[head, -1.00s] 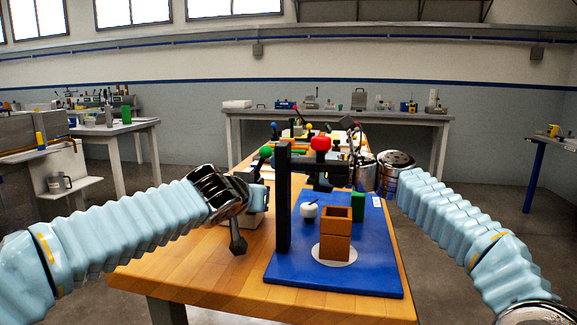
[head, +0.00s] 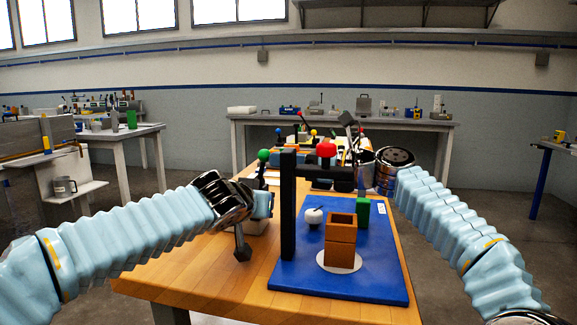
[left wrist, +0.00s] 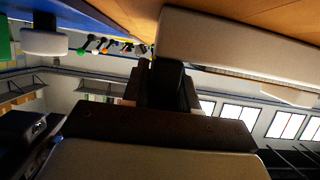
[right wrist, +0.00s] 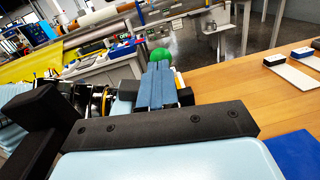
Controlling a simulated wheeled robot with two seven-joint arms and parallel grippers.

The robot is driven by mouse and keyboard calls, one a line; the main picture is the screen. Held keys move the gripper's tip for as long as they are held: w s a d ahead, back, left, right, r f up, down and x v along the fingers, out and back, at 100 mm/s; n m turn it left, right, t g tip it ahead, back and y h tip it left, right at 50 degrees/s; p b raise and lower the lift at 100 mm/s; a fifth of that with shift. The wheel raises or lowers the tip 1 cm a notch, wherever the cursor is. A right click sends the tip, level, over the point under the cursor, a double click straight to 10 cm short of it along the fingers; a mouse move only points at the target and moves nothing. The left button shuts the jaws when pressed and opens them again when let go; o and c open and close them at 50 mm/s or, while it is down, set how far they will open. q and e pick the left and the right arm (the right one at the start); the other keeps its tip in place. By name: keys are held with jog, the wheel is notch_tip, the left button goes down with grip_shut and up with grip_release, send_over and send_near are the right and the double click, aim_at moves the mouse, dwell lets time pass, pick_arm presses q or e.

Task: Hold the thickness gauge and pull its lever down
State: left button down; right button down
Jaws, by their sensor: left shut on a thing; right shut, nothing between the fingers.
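The thickness gauge seems to be the pale-based device (head: 256,228) on the bench, left of the blue board. A green ball knob (head: 264,155) shows above it, apparently its lever end; the stem is mostly hidden. My left gripper (head: 262,204) is shut at the gauge and covers much of it. A pale slab fills the upper part of the left wrist view (left wrist: 235,45), close by the fingers. My right gripper (head: 342,178) is shut and empty above the blue board, pointing left. In the right wrist view the green knob (right wrist: 160,54) shows just beyond the fingertips, with contact unclear.
A red ball (head: 326,149) shows behind my right gripper. Bench wood is clear at the front left.

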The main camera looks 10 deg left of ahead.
jog(key=shift+a+r, duration=0.75)
jog(key=shift+a, duration=0.2)
jog(key=shift+w+a+r, duration=0.1)
jog(key=shift+a+r, duration=0.2)
jog(key=shift+a, duration=0.55)
jog(key=d, duration=0.1)
send_near(267, 151)
jog(key=shift+d+r, duration=0.25)
jog(key=shift+d, duration=0.75)
pick_arm(q)
jog(key=c, duration=0.8)
grip_release()
